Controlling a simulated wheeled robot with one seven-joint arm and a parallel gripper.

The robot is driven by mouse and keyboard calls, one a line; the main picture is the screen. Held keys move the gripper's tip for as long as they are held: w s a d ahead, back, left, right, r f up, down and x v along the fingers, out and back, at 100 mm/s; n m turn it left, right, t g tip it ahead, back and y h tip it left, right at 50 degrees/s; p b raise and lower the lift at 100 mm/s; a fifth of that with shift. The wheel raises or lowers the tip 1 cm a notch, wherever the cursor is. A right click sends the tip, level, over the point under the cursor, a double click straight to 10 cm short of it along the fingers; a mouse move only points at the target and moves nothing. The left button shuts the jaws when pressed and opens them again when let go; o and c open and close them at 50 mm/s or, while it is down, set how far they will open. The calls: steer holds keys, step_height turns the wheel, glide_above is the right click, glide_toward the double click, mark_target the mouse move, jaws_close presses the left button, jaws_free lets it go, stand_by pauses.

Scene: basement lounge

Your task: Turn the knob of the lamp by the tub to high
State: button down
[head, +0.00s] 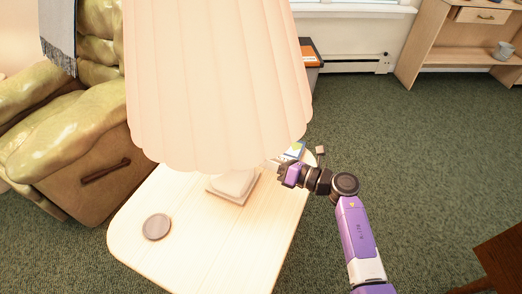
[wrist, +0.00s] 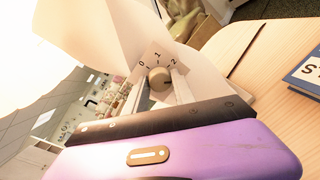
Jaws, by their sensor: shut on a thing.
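The lamp (head: 215,85) has a large pleated cream shade and a pale square base (head: 232,187) on a light wooden side table (head: 190,262). In the wrist view its round beige knob (wrist: 159,77) sits on a dial plate marked 0, 1 and 2. My gripper (wrist: 160,90) has one finger on each side of the knob and is shut on it. I cannot tell exactly which mark the knob points to. In the head view my gripper (head: 281,170) reaches the lamp base from the right, below the shade, and the knob is hidden.
A round dark coaster (head: 157,227) lies at the table's front left. A blue book (head: 293,151) lies behind my gripper; it also shows in the wrist view (wrist: 308,72).

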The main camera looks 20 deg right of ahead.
steer(key=shift+r+m+p, duration=0.1)
steer(key=shift+m+p, duration=0.75)
steer(key=shift+m, duration=0.05)
steer(key=shift+d, duration=0.1)
steer(key=c, duration=1.1)
jaws_free()
steer(key=shift+o, duration=0.2)
steer(key=v, duration=0.7)
steer(key=shift+s+d+p, duration=0.2)
steer(key=shift+s+p, duration=0.1)
